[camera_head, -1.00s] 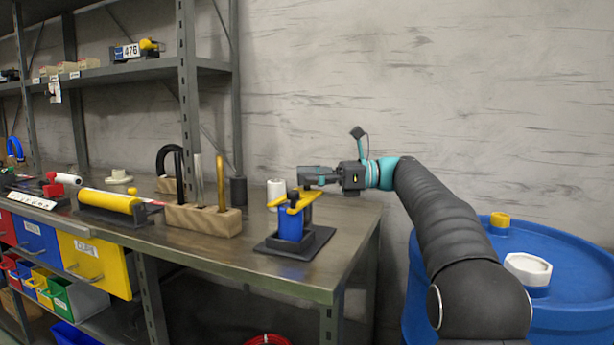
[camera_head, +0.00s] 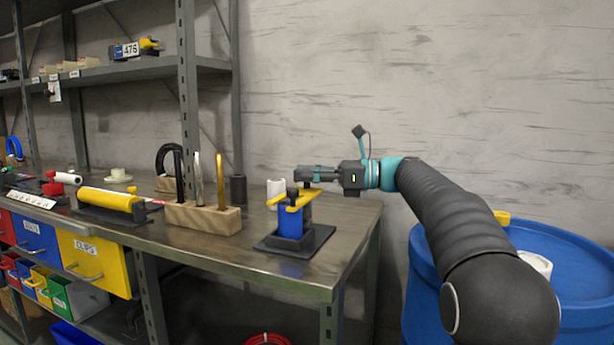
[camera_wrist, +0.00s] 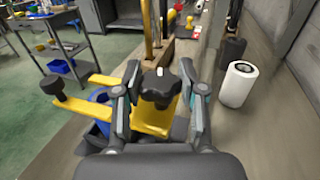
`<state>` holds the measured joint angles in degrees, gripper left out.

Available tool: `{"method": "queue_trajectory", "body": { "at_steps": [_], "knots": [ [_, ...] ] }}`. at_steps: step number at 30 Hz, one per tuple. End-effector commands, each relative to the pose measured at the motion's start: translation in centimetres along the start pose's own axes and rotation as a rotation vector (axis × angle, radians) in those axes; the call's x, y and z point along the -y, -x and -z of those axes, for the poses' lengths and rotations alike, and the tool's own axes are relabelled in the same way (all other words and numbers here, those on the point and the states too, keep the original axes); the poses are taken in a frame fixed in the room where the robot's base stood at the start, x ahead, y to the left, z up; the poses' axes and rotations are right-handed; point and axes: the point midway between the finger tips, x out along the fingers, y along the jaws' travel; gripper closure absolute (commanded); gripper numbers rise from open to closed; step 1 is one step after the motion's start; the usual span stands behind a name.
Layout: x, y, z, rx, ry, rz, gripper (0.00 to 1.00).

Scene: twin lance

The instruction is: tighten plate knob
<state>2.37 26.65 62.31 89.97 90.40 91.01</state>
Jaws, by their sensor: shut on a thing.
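A yellow plate (camera_head: 289,204) lies on top of a blue block (camera_head: 290,221), which stands on a dark base on the bench. In the wrist view, the yellow plate (camera_wrist: 102,80) forks to the left and carries a small black knob (camera_wrist: 51,85) at its far end. A larger black lobed knob (camera_wrist: 158,88) sits on the near part of the plate. My gripper (camera_head: 299,174) reaches in from the right over the plate. Its fingers (camera_wrist: 160,82) flank the lobed knob on both sides and are shut on it. Whether the plate is pressed tight underneath cannot be told.
A white roll (camera_head: 276,190) stands close behind the fixture. A wooden block (camera_head: 205,219) with upright rods is to its left. A yellow roller (camera_head: 108,199) lies further left on the bench (camera_head: 300,272). A blue barrel (camera_head: 585,265) stands right, under my arm.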

Motion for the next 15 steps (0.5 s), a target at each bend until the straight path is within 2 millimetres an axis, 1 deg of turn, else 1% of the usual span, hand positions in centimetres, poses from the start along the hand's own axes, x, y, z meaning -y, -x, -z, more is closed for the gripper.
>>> {"method": "queue_trajectory", "body": {
  "at_steps": [1,15],
  "knots": [
    [-0.23,-0.01,-0.03,0.0,0.001,0.036,0.94],
    [-0.31,-0.12,0.09,0.0,0.002,0.47,0.94]
  ]
}}
